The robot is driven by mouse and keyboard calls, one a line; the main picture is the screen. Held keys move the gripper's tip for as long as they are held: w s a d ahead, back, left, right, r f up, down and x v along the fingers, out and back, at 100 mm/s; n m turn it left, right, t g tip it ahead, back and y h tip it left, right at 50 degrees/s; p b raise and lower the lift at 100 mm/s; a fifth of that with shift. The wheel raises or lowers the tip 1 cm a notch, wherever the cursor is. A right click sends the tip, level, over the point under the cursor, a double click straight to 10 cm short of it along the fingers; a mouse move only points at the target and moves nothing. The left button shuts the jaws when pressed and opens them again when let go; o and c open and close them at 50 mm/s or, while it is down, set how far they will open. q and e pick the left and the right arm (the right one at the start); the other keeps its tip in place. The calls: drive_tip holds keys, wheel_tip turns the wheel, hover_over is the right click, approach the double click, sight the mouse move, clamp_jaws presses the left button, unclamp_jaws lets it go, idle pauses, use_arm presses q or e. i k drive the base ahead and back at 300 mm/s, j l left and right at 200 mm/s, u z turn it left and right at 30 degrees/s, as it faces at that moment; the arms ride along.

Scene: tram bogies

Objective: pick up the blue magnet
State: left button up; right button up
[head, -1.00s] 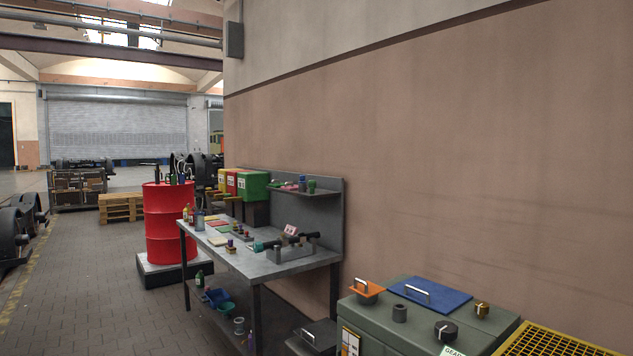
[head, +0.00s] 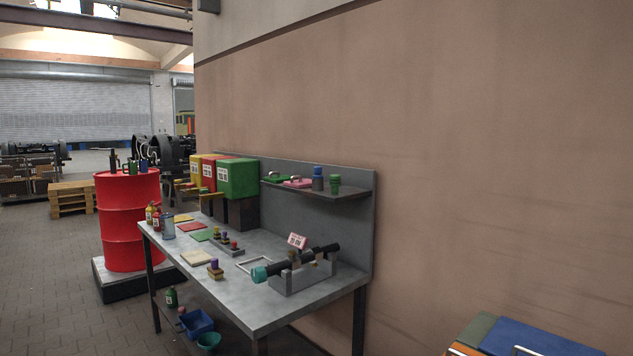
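I cannot surely pick out a blue magnet in the head view; the small parts are too small to tell. On the grey workbench (head: 255,295), a small block with a purple-blue top (head: 214,265) stands near the front edge. Behind it, a small rack (head: 229,247) holds several little knobbed pieces, some purple and red. A blue-topped item (head: 318,173) stands on the bench's upper shelf beside a green one (head: 335,183). Neither of my grippers is in view.
Yellow, red and green bins (head: 238,178) stand at the bench's back. A grey fixture (head: 303,276) holds a dark shaft. A red drum (head: 130,222) stands left of the bench. A blue plate (head: 535,338) with a handle lies at lower right.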

sight(318, 170)
drive_tip(key=i+j, duration=0.3)
drive_tip(key=i, duration=0.2)
drive_tip(key=i+j+z, duration=0.1)
drive_tip(key=i+j, duration=0.2)
drive_tip(key=i, duration=0.2)
drive_tip(key=i+j, duration=0.3)
drive_tip(key=i, duration=0.2)
drive_tip(key=z, duration=0.05)
